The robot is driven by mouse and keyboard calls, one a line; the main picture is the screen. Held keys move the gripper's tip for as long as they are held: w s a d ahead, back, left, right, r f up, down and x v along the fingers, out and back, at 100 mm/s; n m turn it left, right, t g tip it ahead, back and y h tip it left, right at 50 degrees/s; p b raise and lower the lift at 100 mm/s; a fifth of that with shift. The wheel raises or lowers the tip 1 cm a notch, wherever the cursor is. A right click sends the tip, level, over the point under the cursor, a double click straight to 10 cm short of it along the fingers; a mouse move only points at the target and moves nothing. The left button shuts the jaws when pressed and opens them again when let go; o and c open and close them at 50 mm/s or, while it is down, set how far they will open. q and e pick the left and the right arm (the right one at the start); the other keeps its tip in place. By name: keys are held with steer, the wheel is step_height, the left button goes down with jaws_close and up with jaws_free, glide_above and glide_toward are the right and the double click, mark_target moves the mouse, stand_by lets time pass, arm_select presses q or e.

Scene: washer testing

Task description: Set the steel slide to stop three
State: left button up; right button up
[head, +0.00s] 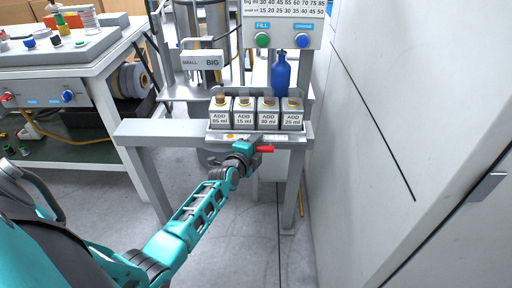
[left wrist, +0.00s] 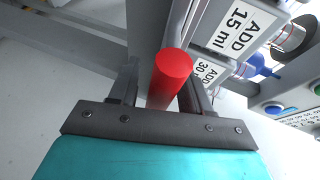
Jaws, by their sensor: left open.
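A red handle (head: 265,149) sticks out below the front edge of the steel ledge with the labelled bottles. In the left wrist view the red handle (left wrist: 170,75) stands between the two fingers of my left gripper (left wrist: 158,88), which is open around it. A gap shows by the fingers, and I cannot tell whether either one touches. In the head view my left gripper (head: 256,148) is at the handle, just under the ledge. The steel slide's stops are not clearly readable, so I cannot tell its stop. My right gripper is not in view.
Several grey bottles (head: 244,113) labelled ADD stand in a row above the handle, with a blue bottle (head: 281,75) behind. A panel with a green button (head: 262,40) is above. A white cabinet wall (head: 370,120) closes the right side. A workbench (head: 60,70) stands left.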

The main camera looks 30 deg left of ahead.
mark_target(211, 142)
arm_select(q)
jaws_close()
stand_by(0.3)
steer(key=shift+a, duration=0.1)
steer(key=s+a, duration=0.2)
steer(key=a, duration=0.2)
steer(key=s+a, duration=0.3)
steer(key=a, duration=0.1)
steer(key=s+a, duration=0.3)
steer(key=a, duration=0.1)
steer(key=shift+a, duration=0.3)
jaws_free()
steer(key=shift+p, duration=0.3)
